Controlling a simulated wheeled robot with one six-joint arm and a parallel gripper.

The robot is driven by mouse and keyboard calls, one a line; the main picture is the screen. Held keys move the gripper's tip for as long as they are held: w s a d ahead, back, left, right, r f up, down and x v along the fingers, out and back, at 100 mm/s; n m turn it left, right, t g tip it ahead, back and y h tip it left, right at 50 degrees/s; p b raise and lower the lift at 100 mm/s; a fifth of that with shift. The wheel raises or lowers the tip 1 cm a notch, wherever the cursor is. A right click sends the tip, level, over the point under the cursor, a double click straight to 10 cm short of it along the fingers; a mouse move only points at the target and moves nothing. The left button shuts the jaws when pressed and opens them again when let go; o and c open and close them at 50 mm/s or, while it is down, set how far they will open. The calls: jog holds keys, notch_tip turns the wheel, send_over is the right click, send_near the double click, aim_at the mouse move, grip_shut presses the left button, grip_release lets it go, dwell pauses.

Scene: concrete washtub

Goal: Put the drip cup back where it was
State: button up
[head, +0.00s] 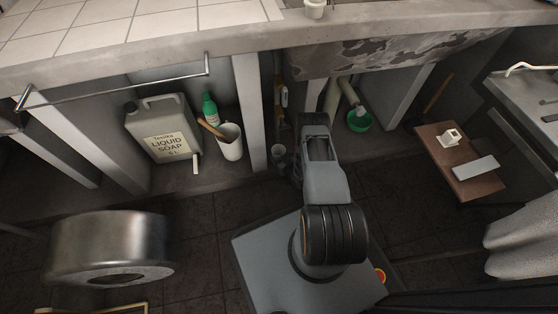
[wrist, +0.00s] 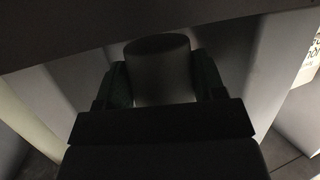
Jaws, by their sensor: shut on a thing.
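In the wrist view, my gripper (wrist: 162,80) is shut on a plain grey cylindrical cup (wrist: 160,72), which I take to be the drip cup. One finger is on each side of it, and its lower part is hidden by the gripper body. In the head view, a small grey cup (head: 278,152) shows at the left of my arm's end, beside the pale post under the counter. My gripper there is mostly hidden by my arm. The picture is too dark to tell whether the cup touches the floor.
Left of the pale post (head: 250,105) stand a liquid soap canister (head: 165,127), a green bottle (head: 210,106) and a white pot (head: 231,143). A metal drum (head: 110,245) is front left.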

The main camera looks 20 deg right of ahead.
jog(key=shift+f, duration=0.7)
jog(key=shift+f, duration=0.2)
jog(key=o, duration=1)
